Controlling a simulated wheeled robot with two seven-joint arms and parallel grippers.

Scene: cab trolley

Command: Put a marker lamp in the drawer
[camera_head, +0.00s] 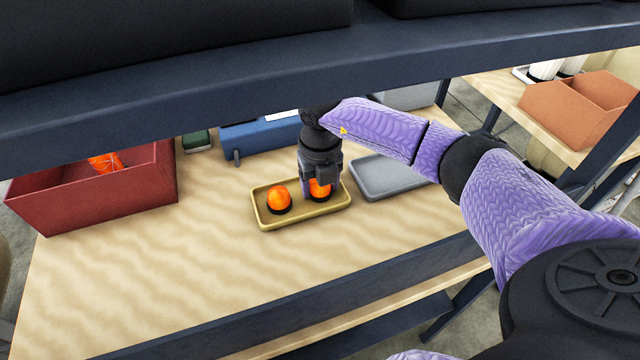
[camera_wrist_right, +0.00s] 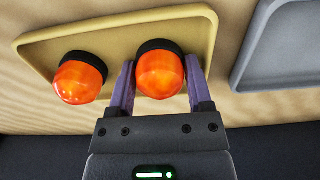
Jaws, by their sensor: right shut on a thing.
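Two orange marker lamps with black bases are at a shallow yellow tray (camera_head: 265,221) on the wooden bench. The left lamp (camera_head: 279,199) stands in the tray, apart from my gripper. My right gripper (camera_head: 320,190) points down over the right half of the tray and is shut on the right lamp (camera_wrist_right: 160,72), with a purple finger on each side of it. The left lamp also shows in the right wrist view (camera_wrist_right: 80,78). I cannot tell whether the held lamp still touches the tray. No drawer can be made out for certain. My left gripper is not in view.
A red bin (camera_head: 110,205) with an orange item stands at the left. A grey tray (camera_head: 385,180) lies right of the yellow one. A blue box (camera_head: 255,138) is behind. A dark shelf beam (camera_head: 200,95) crosses above. The bench front is clear.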

